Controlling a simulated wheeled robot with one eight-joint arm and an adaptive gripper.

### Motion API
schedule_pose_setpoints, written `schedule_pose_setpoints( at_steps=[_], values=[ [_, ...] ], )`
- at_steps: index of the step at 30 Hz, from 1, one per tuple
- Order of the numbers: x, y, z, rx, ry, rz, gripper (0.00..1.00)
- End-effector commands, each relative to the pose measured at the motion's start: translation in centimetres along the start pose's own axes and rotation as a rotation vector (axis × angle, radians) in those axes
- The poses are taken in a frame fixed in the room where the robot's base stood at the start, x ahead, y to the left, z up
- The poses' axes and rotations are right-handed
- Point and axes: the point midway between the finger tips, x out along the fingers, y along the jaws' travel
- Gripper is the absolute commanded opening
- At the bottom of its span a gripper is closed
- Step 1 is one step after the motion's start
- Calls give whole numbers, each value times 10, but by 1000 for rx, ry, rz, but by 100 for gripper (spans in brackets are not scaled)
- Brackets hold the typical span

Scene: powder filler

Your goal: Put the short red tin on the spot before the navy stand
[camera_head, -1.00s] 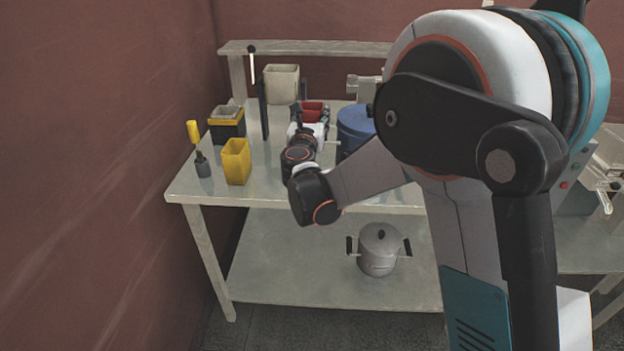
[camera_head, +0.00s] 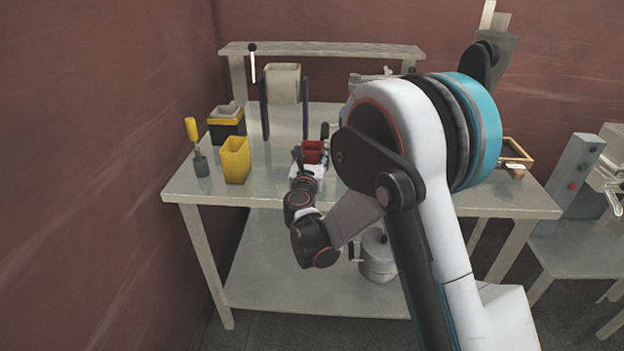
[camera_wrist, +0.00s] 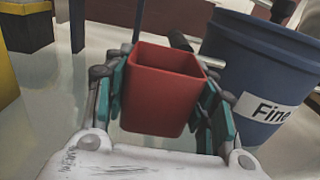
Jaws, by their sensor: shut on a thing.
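The red tin (camera_wrist: 162,92), square and open-topped, is between the teal pads of my gripper (camera_wrist: 165,105) in the wrist view. The pads press on its two sides and it stands about upright. In the head view, the red tin (camera_head: 313,150) shows at the end of my gripper (camera_head: 311,160), over the table's middle. I cannot tell whether its base touches the table. Two dark upright posts, a left one (camera_head: 264,108) and a right one (camera_head: 305,107), rise farther back and may be the navy stand. No marked spot is clear to me.
A large blue tub (camera_wrist: 255,60) labelled "Fine" stands close right of the tin. A yellow cup (camera_head: 235,160), a black-and-yellow box (camera_head: 227,128) and a yellow-handled tool (camera_head: 192,130) stand at left. A beige bin (camera_head: 283,84) is behind. Bare table (camera_head: 270,175) lies left of my gripper.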

Motion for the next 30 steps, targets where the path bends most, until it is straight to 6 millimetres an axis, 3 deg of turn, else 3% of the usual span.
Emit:
schedule_pose_setpoints(
  at_steps=[1, 10, 17, 29, 30],
  values=[
    [0, 0, -11, 0, 0, 0, 26],
    [0, 0, -32, 0, 0, 0, 26],
    [0, 0, -62, 0, 0, 0, 26],
    [0, 0, -65, 0, 0, 0, 26],
    [0, 0, -66, 0, 0, 0, 53]
  ],
)
